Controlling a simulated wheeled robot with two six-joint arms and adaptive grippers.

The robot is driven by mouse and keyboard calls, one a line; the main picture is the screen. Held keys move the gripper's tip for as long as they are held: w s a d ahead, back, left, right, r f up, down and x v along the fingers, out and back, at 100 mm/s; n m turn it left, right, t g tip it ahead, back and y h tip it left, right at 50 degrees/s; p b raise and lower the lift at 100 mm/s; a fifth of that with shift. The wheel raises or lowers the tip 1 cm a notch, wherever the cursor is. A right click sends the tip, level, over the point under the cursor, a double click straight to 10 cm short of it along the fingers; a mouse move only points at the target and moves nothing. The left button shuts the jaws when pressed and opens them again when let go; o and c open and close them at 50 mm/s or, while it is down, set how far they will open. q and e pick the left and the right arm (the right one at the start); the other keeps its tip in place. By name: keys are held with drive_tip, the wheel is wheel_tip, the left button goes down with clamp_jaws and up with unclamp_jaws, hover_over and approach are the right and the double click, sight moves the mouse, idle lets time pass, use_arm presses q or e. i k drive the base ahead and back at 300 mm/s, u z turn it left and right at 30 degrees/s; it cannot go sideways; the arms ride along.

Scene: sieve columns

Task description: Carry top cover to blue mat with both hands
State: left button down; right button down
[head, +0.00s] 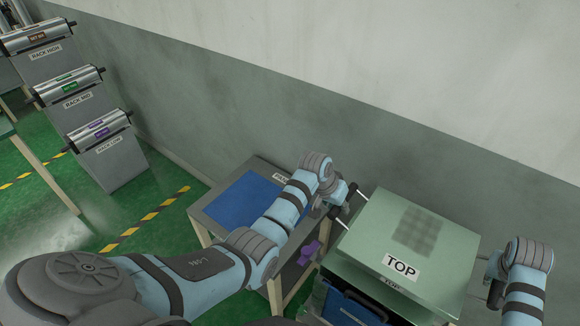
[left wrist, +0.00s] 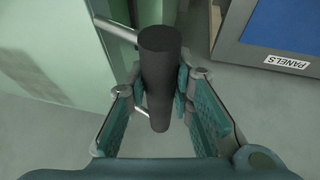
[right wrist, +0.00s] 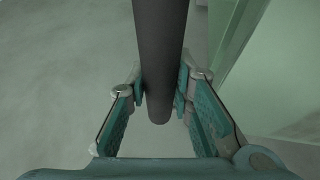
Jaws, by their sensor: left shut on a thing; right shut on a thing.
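The top cover (head: 420,235) is a pale green panel labelled TOP, with a dotted vent patch and a dark bar handle at each side. In the head view it is at the right, over a green machine body. My left gripper (head: 343,203) is shut on the cover's left handle (left wrist: 160,75). My right gripper (head: 493,282) is shut on its right handle (right wrist: 158,50). The blue mat (head: 240,200) lies on a grey table to the left of the cover; it also shows in the left wrist view (left wrist: 285,25). My left arm hides part of that table.
The grey table (head: 205,222) carries a PANELS label and stands against the wall. A purple object (head: 308,252) is below its right side. Racks with metal cylinders (head: 108,160) stand at the far left. Green floor is open between them and the table.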

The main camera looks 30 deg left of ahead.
sight(259, 208)
drive_tip(key=u, duration=2.85)
drive_tip(key=i, duration=1.9)
drive_tip(key=z, duration=2.85)
